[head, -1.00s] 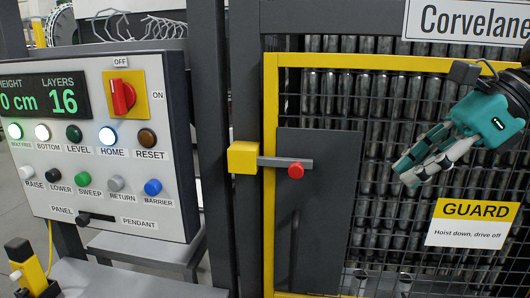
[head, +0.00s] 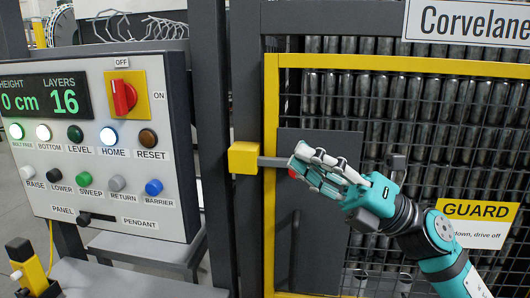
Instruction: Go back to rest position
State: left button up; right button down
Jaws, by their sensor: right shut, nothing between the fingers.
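My right gripper (head: 305,163) is teal and grey, its arm coming in from the lower right. Its fingers are shut and empty, in front of the grey latch bar (head: 272,161) on the guard door. The fingers cover most of the latch's red knob (head: 292,173); I cannot tell whether they touch it. The bar's left end sits at the yellow block (head: 243,158) on the dark post. My left gripper is not in view.
A control panel (head: 180,205) with lit buttons, a red switch (head: 123,96) and a display stands at the left. A mesh guard with a yellow frame (head: 270,230) fills the right, cans behind it. A yellow pendant (head: 27,265) stands at lower left.

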jog(key=w+d+f+m+t+h, duration=0.2)
jog(key=d+f+m+t+h, duration=0.25)
jog(key=f+m+h, duration=0.5)
jog(key=w+d+f+m+t+h, duration=0.2)
jog(key=d+f+m+t+h, duration=0.3)
jog(key=m, duration=0.8)
jog(key=w+d+f+m+t+h, duration=0.3)
jog(key=f+m+t+h, duration=0.3)
jog(key=f+m+h, duration=0.4)
jog(key=s+d+f+m+g, duration=0.1)
jog(key=s+f+m+g, duration=0.2)
jog(key=s+f+g, duration=0.5)
jog(key=s+d+f+m+g, duration=0.1)
jog(key=s+d+f+m, duration=0.3)
jog(key=f, duration=0.8)
jog(key=s+a+f+g, duration=0.2)
jog(key=s+f+g, duration=0.15)
jog(key=s, duration=0.55)
jog(key=s+a+f+g, duration=0.1)
jog(key=s+f+g, duration=0.25)
jog(key=s, duration=0.45)
notch_tip(320, 180, down, 28)
jog(key=s+g, duration=0.1)
jog(key=s+d+f+g, duration=0.1)
jog(key=s+d+f, duration=0.1)
jog(key=s+f, duration=1.3)
jog(key=shift+s+d+f, duration=0.3)
jog(key=shift+s+d, duration=0.1)
jog(key=shift+s, duration=0.3)
